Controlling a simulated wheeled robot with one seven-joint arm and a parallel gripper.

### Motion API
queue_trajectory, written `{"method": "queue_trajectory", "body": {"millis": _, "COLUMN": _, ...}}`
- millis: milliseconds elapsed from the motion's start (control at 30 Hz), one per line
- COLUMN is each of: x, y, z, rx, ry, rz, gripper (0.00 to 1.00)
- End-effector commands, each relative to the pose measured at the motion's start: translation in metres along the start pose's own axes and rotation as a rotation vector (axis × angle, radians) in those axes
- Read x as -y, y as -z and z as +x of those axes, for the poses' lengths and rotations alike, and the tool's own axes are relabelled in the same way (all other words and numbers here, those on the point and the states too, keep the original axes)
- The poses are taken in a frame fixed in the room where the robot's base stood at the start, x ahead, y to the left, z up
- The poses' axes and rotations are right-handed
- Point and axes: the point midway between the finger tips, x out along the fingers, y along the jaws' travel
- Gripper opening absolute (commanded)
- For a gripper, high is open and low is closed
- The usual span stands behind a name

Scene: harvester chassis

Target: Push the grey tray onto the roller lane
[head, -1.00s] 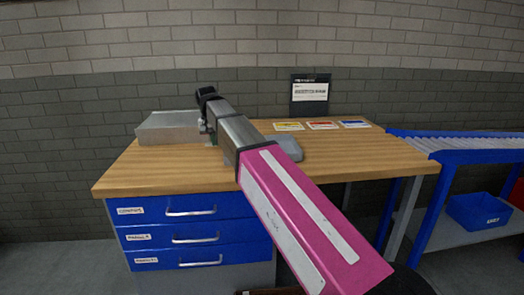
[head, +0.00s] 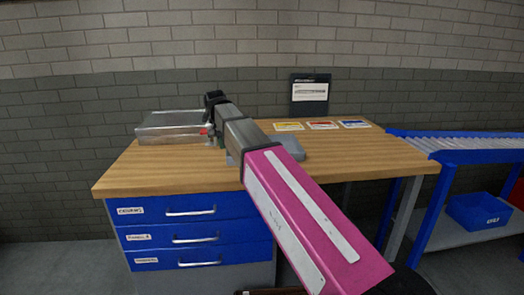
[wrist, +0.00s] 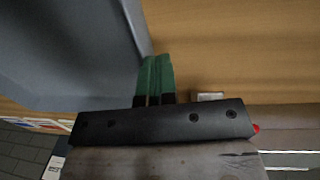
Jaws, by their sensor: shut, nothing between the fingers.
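The grey tray (head: 290,148) lies on the wooden bench top, largely hidden behind my arm in the head view. It also shows as a large grey-blue surface along the left of the wrist view (wrist: 75,50). My gripper (wrist: 155,78) has its green fingers shut together with nothing between them. They are beside the tray's edge; I cannot tell whether they touch it. In the head view the gripper is to the left of the tray, with its fingertips hard to make out. The roller lane (head: 465,145), with blue side rails, stands to the right of the bench.
A silver metal box (head: 168,128) sits at the bench's back left, close to the gripper. Coloured cards (head: 322,125) lie at the back, near a dark upright sign (head: 309,95). The bench top (head: 370,150) is clear between tray and lane. A blue bin (head: 480,212) is under the lane.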

Motion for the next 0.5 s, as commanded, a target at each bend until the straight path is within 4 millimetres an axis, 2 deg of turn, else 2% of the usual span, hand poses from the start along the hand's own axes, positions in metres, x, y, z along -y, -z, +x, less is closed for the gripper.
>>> {"method": "queue_trajectory", "body": {"millis": 500, "x": -0.045, "y": 0.0, "z": 0.007, "rx": 0.0, "ry": -0.001, "rz": 0.002, "gripper": 0.0}}
